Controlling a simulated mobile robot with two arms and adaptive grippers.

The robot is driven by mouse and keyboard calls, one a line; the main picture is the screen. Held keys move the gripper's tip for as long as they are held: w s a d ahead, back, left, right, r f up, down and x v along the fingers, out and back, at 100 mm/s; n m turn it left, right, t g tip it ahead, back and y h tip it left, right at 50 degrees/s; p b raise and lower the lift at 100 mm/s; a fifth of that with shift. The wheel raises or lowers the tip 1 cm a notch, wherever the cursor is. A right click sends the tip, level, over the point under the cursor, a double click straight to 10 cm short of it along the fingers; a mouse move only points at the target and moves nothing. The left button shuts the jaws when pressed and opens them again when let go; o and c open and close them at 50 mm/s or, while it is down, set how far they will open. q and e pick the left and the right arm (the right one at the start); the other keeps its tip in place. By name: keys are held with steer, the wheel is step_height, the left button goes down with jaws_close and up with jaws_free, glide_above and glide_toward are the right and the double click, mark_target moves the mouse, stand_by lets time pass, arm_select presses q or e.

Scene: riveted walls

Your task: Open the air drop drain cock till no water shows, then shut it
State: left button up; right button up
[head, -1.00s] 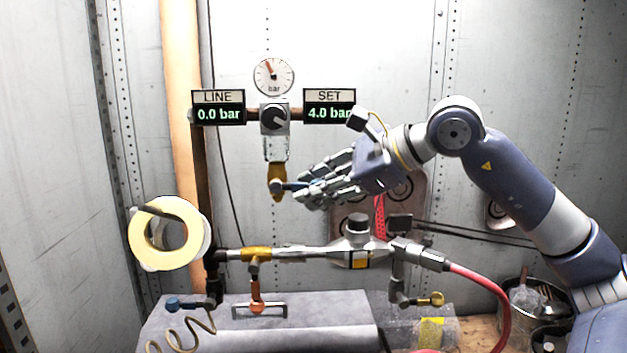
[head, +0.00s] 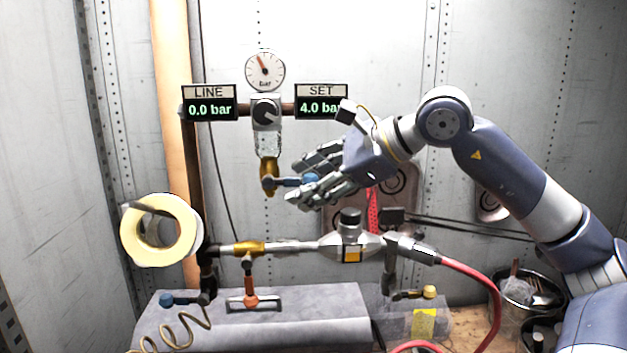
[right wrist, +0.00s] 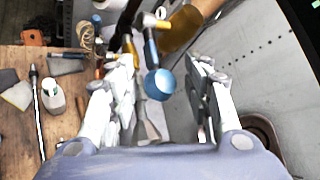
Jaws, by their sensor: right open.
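A clear sight bowl (head: 268,144) hangs below the regulator, with a brass-coloured drain cock (head: 269,174) under it. I cannot tell whether water stands in the bowl. The cock's lever points right, level, and ends in a blue knob (head: 311,181). My right gripper (head: 318,181) is open with its fingers on either side of the knob. In the right wrist view the blue knob (right wrist: 160,83) lies between the spread fingers, apparently without their closing on it. The brass cock (right wrist: 181,29) is just beyond. My left gripper is out of view.
The LINE display (head: 210,109) reads 0.0 bar and the SET display (head: 318,107) 4.0 bar. Below run a horizontal pipe with an orange-handled valve (head: 249,299), another blue knob (head: 166,300) and a red hose (head: 475,281). A tape roll (head: 160,252) hangs left.

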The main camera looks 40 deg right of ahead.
steer(key=v, duration=1.2)
stand_by(0.5)
